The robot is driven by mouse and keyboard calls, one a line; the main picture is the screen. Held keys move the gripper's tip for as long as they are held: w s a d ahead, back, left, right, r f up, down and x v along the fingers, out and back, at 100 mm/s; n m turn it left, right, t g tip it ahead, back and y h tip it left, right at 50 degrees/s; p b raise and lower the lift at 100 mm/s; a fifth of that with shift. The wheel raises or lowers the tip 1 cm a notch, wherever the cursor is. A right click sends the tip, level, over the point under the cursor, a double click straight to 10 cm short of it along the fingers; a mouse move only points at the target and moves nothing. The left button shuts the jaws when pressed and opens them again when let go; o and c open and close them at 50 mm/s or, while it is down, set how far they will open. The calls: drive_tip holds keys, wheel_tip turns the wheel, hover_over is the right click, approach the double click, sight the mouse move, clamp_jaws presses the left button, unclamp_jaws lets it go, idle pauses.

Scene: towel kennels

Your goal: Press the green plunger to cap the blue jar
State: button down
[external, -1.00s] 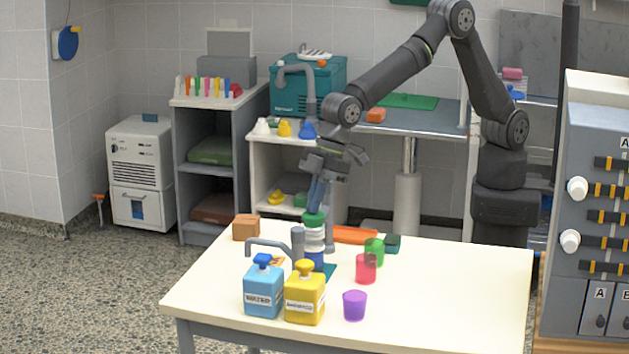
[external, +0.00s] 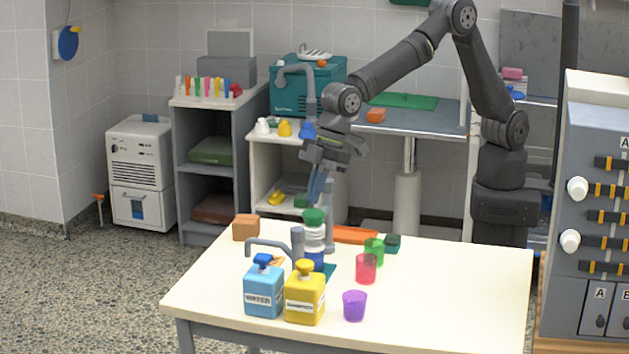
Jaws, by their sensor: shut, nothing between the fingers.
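The green plunger (external: 314,216) sits at the top of a small press on the table, with a pale, clear-looking section under it. The blue jar (external: 315,261) stands upright below, partly hidden by the yellow bottle and a grey post. My gripper (external: 316,192) points down just above the plunger. Its fingers are shut with nothing between them. A narrow gap seems to show between the fingertips and the plunger's top, but I cannot tell for sure whether they touch.
A blue water bottle (external: 264,288) and a yellow bottle (external: 305,295) stand in front. Purple (external: 354,306), red (external: 366,268) and green (external: 374,249) cups stand to the right. A brown block (external: 246,227) lies at back left. The table's right side (external: 460,290) is clear.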

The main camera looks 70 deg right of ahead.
wheel_tip(320, 180, up, 6)
drive_tip(key=shift+f, duration=0.25)
idle(0.4)
drive_tip(key=shift+f, duration=3.6)
